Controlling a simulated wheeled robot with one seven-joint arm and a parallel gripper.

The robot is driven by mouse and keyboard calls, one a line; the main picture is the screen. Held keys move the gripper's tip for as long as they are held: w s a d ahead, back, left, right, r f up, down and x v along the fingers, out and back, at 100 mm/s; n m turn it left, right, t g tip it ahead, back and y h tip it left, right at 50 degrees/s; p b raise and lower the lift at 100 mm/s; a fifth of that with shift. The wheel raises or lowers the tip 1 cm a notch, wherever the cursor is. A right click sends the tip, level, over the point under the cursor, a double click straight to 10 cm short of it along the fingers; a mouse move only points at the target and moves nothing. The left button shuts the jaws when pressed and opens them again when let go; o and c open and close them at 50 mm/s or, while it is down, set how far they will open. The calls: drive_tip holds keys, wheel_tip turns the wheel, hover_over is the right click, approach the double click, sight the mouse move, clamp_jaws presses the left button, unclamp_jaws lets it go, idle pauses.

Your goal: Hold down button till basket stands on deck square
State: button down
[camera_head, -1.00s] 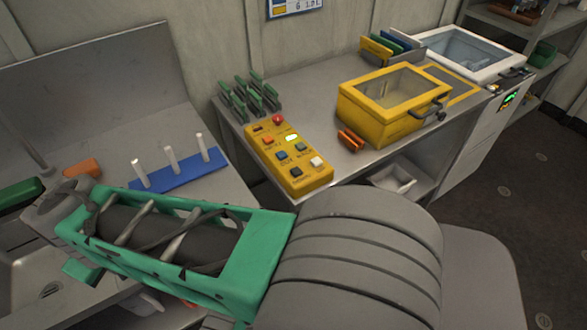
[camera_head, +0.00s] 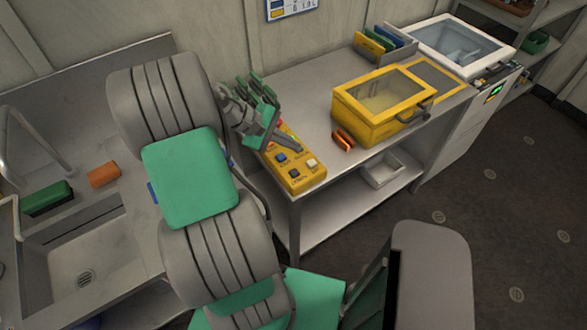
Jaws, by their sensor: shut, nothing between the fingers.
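A yellow control panel (camera_head: 294,181) with several coloured buttons lies near the left end of the metal table. My gripper (camera_head: 296,148) is shut and empty, its tips over the upper part of the panel. It hides the upper buttons; I cannot tell whether it touches one. A blue button (camera_head: 281,159) and a white button (camera_head: 311,163) show clear of it. A yellow-bordered square (camera_head: 449,88) is marked on the table beside the white glass-lidded unit (camera_head: 481,62). I cannot make out a basket clearly; something pale shows under that unit's glass.
A yellow glass-topped box (camera_head: 362,119) with a handle stands right of the panel, an orange clip (camera_head: 343,140) before it. A rack of coloured plates (camera_head: 384,45) is at the back. A sink (camera_head: 90,262) is at left.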

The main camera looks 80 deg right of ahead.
drive_tip(key=shift+w+f, duration=0.1)
drive_tip(key=shift+f, duration=0.05)
drive_tip(key=b, duration=0.8)
hover_over(291, 172)
wheel_tip(291, 172, down, 7)
drive_tip(key=shift+a+r, duration=0.1)
drive_tip(key=shift+r, duration=0.1)
drive_tip(key=shift+f, duration=1)
drive_tip(key=shift+f, duration=0.15)
idle(0.5)
drive_tip(key=shift+f, duration=0.25)
